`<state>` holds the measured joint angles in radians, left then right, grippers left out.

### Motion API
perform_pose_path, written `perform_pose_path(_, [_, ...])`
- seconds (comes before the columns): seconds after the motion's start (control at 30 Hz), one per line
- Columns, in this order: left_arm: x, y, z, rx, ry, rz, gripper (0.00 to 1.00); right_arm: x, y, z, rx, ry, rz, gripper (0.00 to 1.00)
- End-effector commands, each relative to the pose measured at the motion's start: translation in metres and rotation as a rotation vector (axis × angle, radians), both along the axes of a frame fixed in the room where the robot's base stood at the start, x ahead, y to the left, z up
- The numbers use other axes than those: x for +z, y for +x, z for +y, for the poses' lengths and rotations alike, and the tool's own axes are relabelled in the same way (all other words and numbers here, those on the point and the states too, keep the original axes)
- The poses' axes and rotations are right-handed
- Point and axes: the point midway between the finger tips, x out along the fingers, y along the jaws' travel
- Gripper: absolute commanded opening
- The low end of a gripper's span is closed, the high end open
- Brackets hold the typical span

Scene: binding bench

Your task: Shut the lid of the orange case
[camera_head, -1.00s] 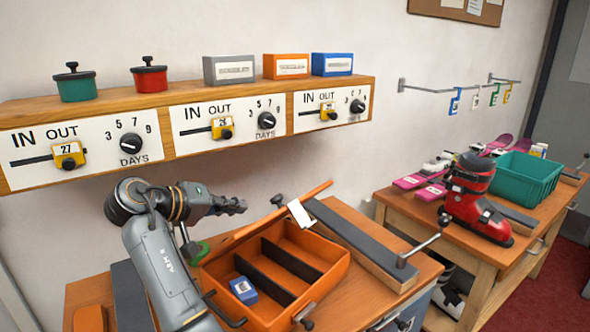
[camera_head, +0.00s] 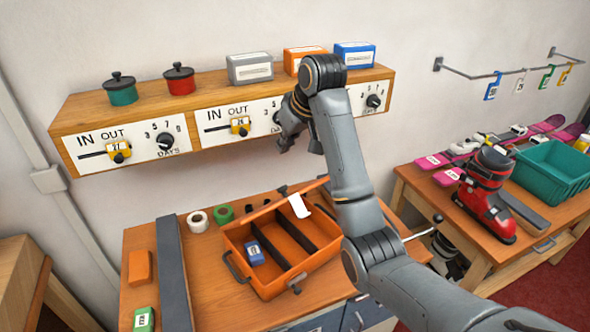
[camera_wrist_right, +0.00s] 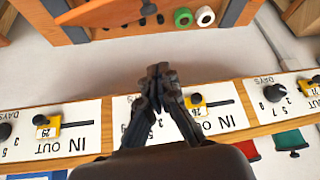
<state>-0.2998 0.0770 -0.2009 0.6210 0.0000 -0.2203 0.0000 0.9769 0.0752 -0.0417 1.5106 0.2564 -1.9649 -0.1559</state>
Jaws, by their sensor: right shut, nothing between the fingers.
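The orange case (camera_head: 236,241) stands open on the wooden bench, with dark dividers inside. Its lid (camera_head: 290,200) is raised at the back, seen nearly edge-on, with a white tag (camera_head: 299,205) hanging over it. A small blue box (camera_head: 254,252) lies in the left compartment. My right gripper (camera_head: 283,147) is shut and empty in front of the shelf's dial panels, above and behind the case. In the right wrist view, its fingers (camera_wrist_right: 158,70) are together, and part of the orange lid (camera_wrist_right: 105,12) shows at the top left. My left gripper is not in view.
A white roll (camera_head: 198,221) and a green roll (camera_head: 223,214) stand behind the case. A long grey bar (camera_head: 173,270) lies to its left. The wall shelf (camera_head: 70,118) carries pots and boxes. My right arm hides the bench right of the case.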

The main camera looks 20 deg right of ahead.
Motion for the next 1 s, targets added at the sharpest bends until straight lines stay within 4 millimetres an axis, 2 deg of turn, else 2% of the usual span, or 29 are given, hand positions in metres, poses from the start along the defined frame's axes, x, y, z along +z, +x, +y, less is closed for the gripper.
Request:
perform_pose_path(0.17, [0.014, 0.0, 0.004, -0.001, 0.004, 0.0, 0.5, -0.025, 0.013, 0.005, 0.0, 0.0, 0.008, 0.0])
perform_pose_path(0.47, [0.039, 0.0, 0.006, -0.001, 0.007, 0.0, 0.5, -0.08, 0.044, 0.014, -0.001, -0.001, 0.008, 0.0])
perform_pose_path(0.7, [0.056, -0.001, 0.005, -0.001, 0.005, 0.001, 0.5, -0.102, 0.024, 0.007, -0.002, -0.002, 0.003, 0.0])
perform_pose_path(1.0, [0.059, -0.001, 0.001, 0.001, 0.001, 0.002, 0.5, -0.11, 0.017, 0.005, -0.002, -0.003, 0.001, 0.0])
